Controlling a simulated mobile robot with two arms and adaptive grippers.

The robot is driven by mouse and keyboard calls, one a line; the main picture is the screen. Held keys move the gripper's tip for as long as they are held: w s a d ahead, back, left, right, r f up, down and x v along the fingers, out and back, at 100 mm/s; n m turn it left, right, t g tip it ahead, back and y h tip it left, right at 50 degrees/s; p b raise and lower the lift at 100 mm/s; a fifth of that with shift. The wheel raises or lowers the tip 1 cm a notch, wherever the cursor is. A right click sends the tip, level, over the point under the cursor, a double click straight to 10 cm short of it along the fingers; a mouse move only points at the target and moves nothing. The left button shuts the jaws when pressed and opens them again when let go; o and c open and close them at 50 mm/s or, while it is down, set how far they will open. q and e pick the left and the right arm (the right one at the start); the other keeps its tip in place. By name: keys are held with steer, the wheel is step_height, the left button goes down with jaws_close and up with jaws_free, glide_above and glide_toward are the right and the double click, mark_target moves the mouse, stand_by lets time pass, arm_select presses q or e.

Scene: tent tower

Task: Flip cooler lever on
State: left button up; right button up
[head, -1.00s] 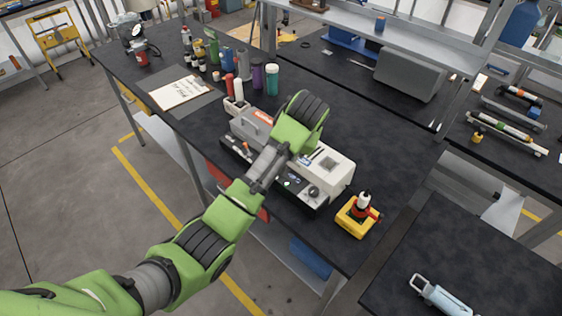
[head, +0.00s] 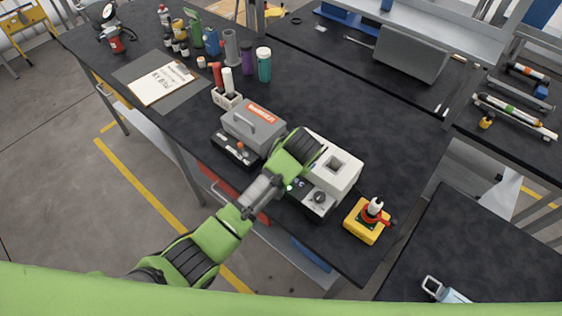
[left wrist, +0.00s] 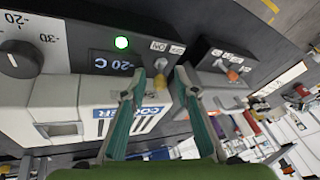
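The cooler (head: 342,169) is a white box with a dark front panel, on the black workbench. In the left wrist view its panel shows upside down, with a lit green lamp (left wrist: 121,42), a "-20 C" display and a dial (left wrist: 18,58). In the head view my arm hides this gripper and the lever. My right gripper is not in view.
A grey machine (head: 254,124) with its own orange lever (left wrist: 232,75) stands close beside the cooler. A yellow box with a red-handled part (head: 366,222) is at the cooler's other side. Bottles, tubes and a clipboard (head: 160,83) lie farther back.

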arm_select(q)
steer(key=shift+s+r, duration=0.1)
steer(key=shift+s, duration=0.05)
jaws_close()
steer(key=shift+s+d+t+y, duration=0.15)
steer(key=shift+d+t+y, duration=0.05)
steer(key=shift+t+y, duration=0.25)
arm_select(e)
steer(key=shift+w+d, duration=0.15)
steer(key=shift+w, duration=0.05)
arm_select(q)
jaws_free()
steer(key=shift+f, duration=0.2)
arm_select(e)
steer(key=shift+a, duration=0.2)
